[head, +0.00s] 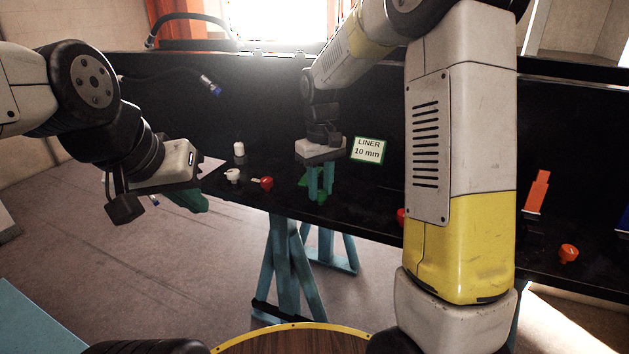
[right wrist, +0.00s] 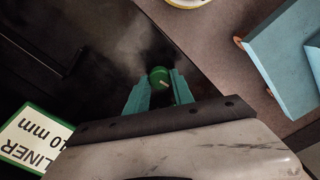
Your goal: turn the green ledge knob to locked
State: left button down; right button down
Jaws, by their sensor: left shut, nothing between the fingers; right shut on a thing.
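The green ledge knob (right wrist: 159,77) has a pale mark on its face and sits on the black ledge. In the right wrist view it lies between the teal fingertips of my right gripper (right wrist: 160,87), which is shut on it. In the head view my right gripper (head: 320,192) points down at the ledge, and the green knob (head: 321,199) is mostly hidden by the fingers. I cannot tell which position the pale mark stands for. My left gripper (head: 192,203) is shut and empty, off to the left in front of the ledge.
A "LINER 10 mm" sign (head: 367,150) stands right of my right gripper. A red knob (head: 266,183) and a white fitting (head: 233,175) lie to its left. An orange lever (head: 538,190) and orange knob (head: 568,253) are at far right.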

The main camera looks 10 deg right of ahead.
aim_at(321, 191)
jog(key=shift+m, duration=1)
jog(key=c, duration=1.1)
grip_release()
jog(key=shift+r, duration=0.1)
notch_tip(321, 191, up, 8)
jog(key=shift+f, duration=0.25)
jog(key=shift+r, duration=0.1)
